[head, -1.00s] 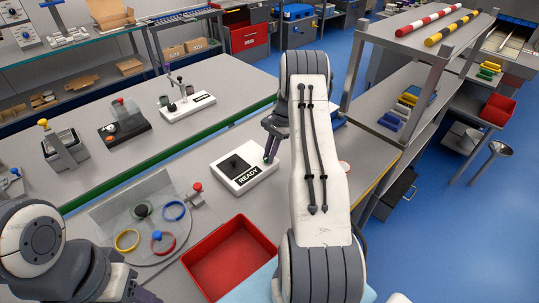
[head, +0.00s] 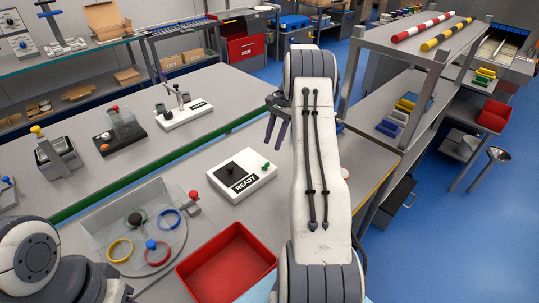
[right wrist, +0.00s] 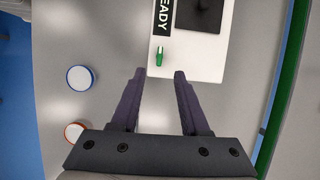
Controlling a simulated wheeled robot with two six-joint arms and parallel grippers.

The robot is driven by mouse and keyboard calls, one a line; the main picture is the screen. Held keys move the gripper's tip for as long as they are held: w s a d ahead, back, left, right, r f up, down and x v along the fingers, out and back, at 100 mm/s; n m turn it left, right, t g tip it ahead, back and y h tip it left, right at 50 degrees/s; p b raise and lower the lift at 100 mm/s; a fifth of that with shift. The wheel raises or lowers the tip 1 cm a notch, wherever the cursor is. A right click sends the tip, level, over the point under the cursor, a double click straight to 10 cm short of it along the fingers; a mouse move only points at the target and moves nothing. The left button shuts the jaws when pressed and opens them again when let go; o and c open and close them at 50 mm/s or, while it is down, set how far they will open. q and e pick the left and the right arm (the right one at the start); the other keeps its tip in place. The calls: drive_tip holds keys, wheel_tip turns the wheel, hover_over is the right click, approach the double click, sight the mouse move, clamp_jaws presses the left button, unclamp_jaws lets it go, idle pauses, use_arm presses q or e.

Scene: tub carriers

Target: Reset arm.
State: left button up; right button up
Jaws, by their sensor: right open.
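The white box labelled READY (head: 241,177) sits on the near bench in the head view. It has a black square panel with a knob (head: 232,168) and a small green lever (head: 265,166) near its right end. The green lever (right wrist: 160,56) also shows in the right wrist view, just beyond and between the fingertips. My right gripper (head: 273,146) is open and empty, above the box's right end and apart from the lever. Only a dark piece of my left gripper (head: 122,293) shows at the bottom left; its fingers are not clear.
A red tray (head: 226,262) stands in front of the box. A clear panel with coloured rings (head: 119,251) lies left of it. Other devices (head: 186,111) stand on the bench behind. A blue-rimmed disc (right wrist: 81,78) and an orange-rimmed disc (right wrist: 75,131) lie beside the box.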

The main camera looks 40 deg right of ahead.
drive_tip(key=shift+v, duration=0.95)
